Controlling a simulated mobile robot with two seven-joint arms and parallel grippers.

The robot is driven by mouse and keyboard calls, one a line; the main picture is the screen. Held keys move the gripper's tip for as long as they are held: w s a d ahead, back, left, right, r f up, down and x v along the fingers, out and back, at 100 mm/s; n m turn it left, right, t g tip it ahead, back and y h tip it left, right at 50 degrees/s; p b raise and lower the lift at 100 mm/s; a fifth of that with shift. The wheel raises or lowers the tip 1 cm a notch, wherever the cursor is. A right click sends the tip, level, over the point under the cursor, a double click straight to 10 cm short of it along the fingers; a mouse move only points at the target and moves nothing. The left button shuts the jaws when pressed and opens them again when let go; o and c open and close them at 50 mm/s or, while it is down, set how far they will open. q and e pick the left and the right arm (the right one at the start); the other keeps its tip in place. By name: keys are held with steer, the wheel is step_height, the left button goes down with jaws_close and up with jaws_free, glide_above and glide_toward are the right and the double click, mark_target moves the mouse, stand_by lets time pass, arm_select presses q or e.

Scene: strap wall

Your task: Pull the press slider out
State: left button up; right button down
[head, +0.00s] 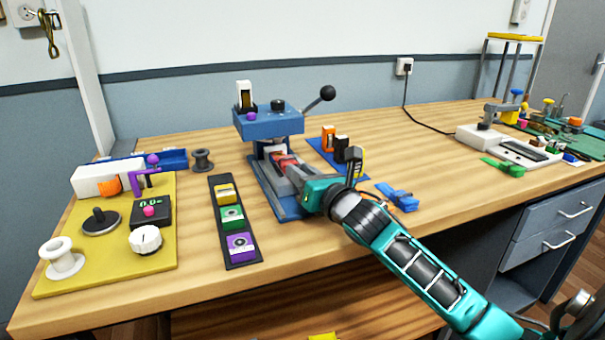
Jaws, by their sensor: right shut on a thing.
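The blue press (268,125) stands at the middle back of the wooden table, with a lever ending in a black ball (327,93) at its right. Its blue base plate (262,184) reaches toward the table's front. The grey press slider (293,172) lies along the base under the press head, with a red part (284,161) on it. My right gripper (305,188) is at the near end of the slider and is shut on it. The gripper's own body and wrist partly hide the contact. My left gripper is not in view.
A dark tray (245,255) with yellow, green and purple blocks lies left of the press. A yellow board (112,278) with knobs is farther left. Orange and black blocks and a blue strap (398,198) lie to the right. The table's right middle is clear.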

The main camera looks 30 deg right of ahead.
steer(key=shift+s+a+p, duration=0.15)
steer(key=shift+s+p, duration=0.2)
steer(key=shift+s, duration=0.15)
steer(key=s+p, duration=0.1)
steer(key=s, duration=0.2)
steer(key=s+a+p, duration=0.1)
steer(key=s, duration=0.2)
steer(key=s+a+p, duration=0.1)
steer(key=s, duration=0.2)
steer(key=shift+s+a, duration=0.1)
steer(key=shift+s, duration=0.35)
steer(key=shift+a+f, duration=0.15)
